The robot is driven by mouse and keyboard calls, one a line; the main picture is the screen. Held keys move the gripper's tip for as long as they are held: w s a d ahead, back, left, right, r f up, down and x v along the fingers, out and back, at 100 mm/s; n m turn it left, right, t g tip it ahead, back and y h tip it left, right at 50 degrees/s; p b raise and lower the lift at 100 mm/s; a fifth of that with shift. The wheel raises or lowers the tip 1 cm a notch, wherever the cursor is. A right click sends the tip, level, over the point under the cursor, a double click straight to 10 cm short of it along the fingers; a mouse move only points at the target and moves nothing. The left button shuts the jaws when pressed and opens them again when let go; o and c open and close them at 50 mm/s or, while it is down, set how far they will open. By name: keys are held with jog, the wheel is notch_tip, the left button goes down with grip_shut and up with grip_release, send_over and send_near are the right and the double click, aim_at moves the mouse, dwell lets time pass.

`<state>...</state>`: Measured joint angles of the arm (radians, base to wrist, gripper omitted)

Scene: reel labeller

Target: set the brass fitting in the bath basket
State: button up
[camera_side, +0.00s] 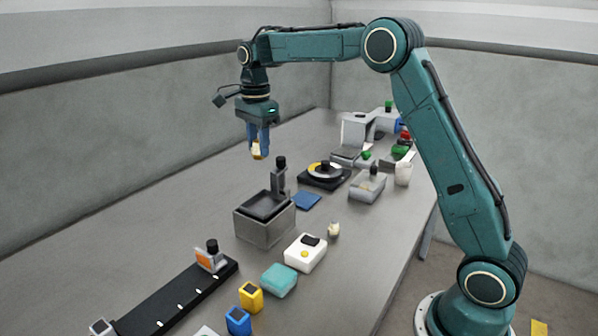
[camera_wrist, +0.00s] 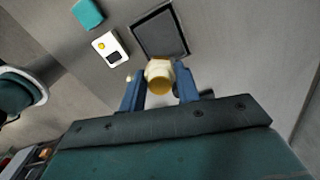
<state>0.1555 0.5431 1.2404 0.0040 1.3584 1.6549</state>
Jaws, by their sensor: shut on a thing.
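My gripper (camera_side: 258,140) has blue fingers shut on the brass fitting (camera_side: 257,152), high above the bench. In the wrist view the fitting (camera_wrist: 160,80) sits between the two fingertips, with a pale upper part and a round golden end facing the camera. The bath basket (camera_side: 265,206) is dark, with an upright handle topped by a black knob, and sits in a grey square bath (camera_side: 262,230). The bath and basket are below the gripper in the side view. In the wrist view the dark square basket opening (camera_wrist: 160,33) shows beyond the fitting.
A blue pad (camera_side: 307,201) and a black turntable (camera_side: 324,178) lie behind the bath. A white box with a yellow button (camera_side: 305,253), a teal block (camera_side: 279,279) and a small cream piece (camera_side: 334,229) stand nearby. A black rail (camera_side: 175,300) lies front left. The bench left of the bath is clear.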

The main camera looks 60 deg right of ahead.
aim_at(258, 148)
notch_tip(258, 148, down, 10)
jog(key=shift+f, duration=0.25)
jog(key=shift+f, duration=0.1)
jog(key=shift+f, duration=2)
jog(key=shift+f, duration=0.15)
jog(key=o, duration=0.7)
notch_tip(258, 148, up, 12)
jog(key=shift+f, duration=0.25)
jog(key=shift+r, duration=0.4)
